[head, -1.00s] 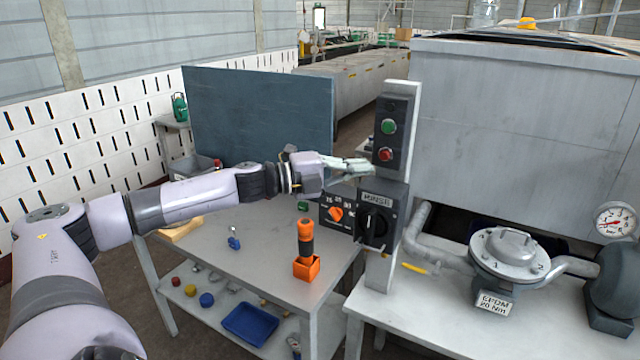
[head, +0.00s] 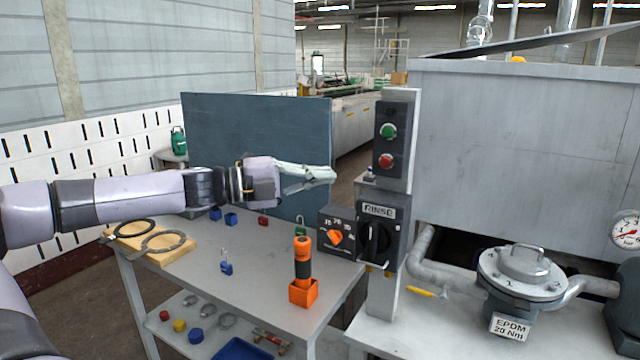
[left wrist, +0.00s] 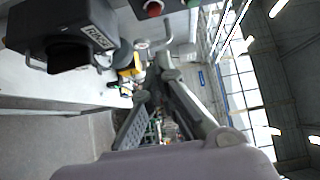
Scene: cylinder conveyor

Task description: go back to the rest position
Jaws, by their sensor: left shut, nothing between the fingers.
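My left arm comes in from the left in the head view, over the grey table (head: 190,280). My left gripper (head: 332,174) is shut and empty, held in the air in front of the blue-grey panel (head: 250,130). It is left of the control post and apart from the green button (head: 388,131) and red button (head: 386,161). The dark RINSE switch box (head: 378,238) is below and to the right of it. The left wrist view shows the RINSE box (left wrist: 70,30) at upper left. My right gripper is in neither view.
An orange-handled tool (head: 303,262) stands in an orange holder on the table. A wooden board (head: 175,259) with dark rings lies at its left. Small padlocks (head: 226,267) are scattered about. A valve (head: 521,275) with an EPDM tag stands on the right bench. A large grey tank (head: 520,150) rises behind.

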